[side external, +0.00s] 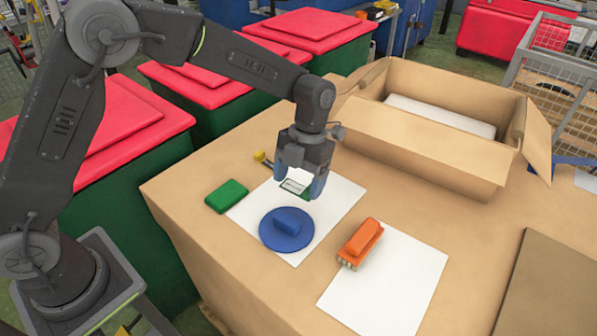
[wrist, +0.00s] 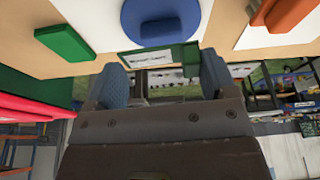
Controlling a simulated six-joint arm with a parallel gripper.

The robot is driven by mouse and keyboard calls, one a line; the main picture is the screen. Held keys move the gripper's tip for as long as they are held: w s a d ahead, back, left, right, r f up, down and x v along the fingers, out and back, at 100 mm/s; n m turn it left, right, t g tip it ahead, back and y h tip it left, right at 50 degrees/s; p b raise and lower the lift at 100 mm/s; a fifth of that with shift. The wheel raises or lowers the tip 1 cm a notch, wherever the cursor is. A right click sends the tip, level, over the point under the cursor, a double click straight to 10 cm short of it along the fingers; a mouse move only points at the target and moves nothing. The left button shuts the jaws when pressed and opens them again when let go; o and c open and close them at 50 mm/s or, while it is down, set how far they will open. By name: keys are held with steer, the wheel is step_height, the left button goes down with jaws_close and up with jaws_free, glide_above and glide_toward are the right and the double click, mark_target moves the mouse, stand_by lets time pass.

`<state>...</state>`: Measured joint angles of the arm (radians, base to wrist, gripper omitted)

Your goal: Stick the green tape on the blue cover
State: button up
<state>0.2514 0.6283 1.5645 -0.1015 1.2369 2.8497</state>
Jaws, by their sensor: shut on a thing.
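My gripper (side external: 298,188) is shut on the green tape (side external: 295,186), a small flat piece with a white printed label and green edges. In the wrist view the tape (wrist: 160,57) spans between the two blue fingertips of my gripper (wrist: 163,76). The blue cover (side external: 286,230) is a round disc with a raised oblong handle, lying on a white sheet. It also shows at the top of the wrist view (wrist: 190,14). The tape is held above the sheet, behind the cover in the side view, and appears apart from it.
A green block (side external: 227,196) lies left of the cover. An orange block with bristle-like feet (side external: 360,243) lies on a second white sheet (side external: 390,285) to the right. An open cardboard box (side external: 420,145) stands behind. A small yellow item (side external: 262,158) is behind my gripper.

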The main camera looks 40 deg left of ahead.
mark_target(296, 216)
stand_by(0.3)
steer(key=shift+f, duration=3.7)
steer(key=shift+f, duration=0.45)
steer(key=o, duration=0.8)
steer(key=shift+v, duration=6.95)
